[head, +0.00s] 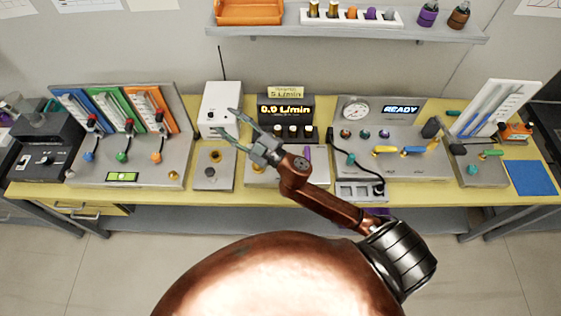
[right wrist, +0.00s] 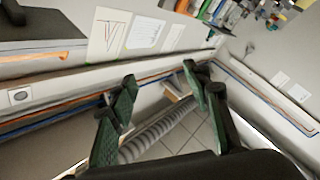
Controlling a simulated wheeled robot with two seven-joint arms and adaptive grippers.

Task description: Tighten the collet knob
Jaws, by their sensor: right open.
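My right gripper (head: 226,122) is open and empty. In the head view it reaches left over the bench, in front of the white box and the black display. In the right wrist view its two fingers (right wrist: 158,75) stand apart with nothing between them. I cannot tell for sure which part is the collet knob. A small brass knob (head: 215,156) sits on a small grey plate (head: 201,182) just below the gripper in the picture. Another brass knob (head: 173,175) is on the flowmeter panel. My left gripper is not in view.
The yellow bench (head: 240,197) is crowded. A panel with blue, green and orange flowmeters (head: 117,110) stands at left. The display (head: 287,110) reads 0.0 L/min. The gauge panel (head: 400,163) shows READY and has a black cable. A shelf (head: 350,30) hangs above.

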